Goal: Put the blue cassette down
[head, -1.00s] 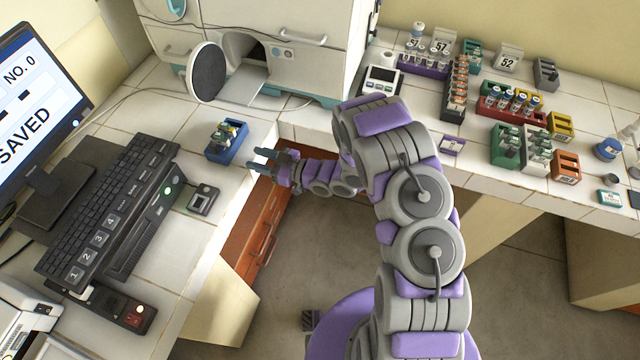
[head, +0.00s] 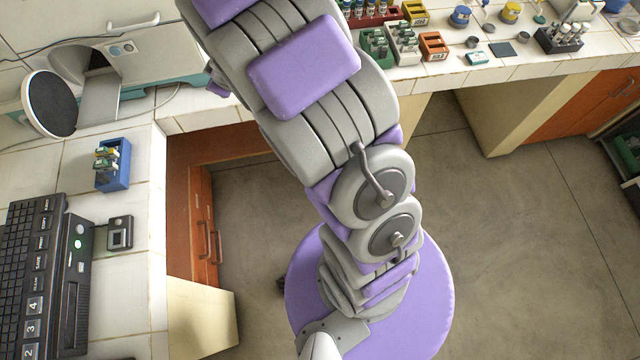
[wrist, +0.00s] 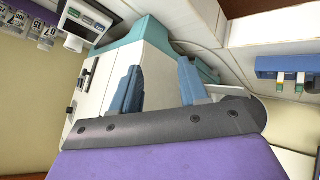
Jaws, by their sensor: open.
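The blue cassette (head: 124,172) stands on the white tiled counter at the left in the head view, with several small coloured pieces in it. It also seems to show as a blue block (wrist: 285,64) at the right edge of the wrist view, partly cut off. My gripper (wrist: 160,68) shows in the wrist view as two blue fingers spread apart with nothing between them. It is apart from the cassette. In the head view the fingers are hidden behind my arm.
A black keyboard (head: 28,250) and a small grey device (head: 120,233) lie in front of the cassette. A white machine with an open round door (head: 49,104) stands behind it. The right-hand counter holds several racks, including an orange one (head: 433,46).

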